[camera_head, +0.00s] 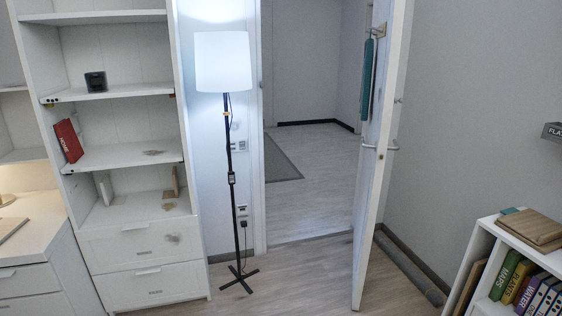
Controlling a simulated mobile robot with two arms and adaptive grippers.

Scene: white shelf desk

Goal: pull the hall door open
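The hall door (383,160) is white and stands open, swung into the room toward the right wall, seen nearly edge-on. Lever handles (392,146) stick out from both sides of it at mid height. A teal item (367,80) hangs from a hook near the top of its left face. The doorway (305,140) to its left is clear and shows the hall floor beyond. Neither of my grippers shows in this view, and nothing visible touches the door.
A floor lamp (222,62) stands just left of the doorway on a cross-shaped base. A white shelf unit (125,155) with drawers fills the left. A low white bookcase (490,262) stands at the lower right. A grey roll (410,268) lies along the right wall. The floor before the doorway is free.

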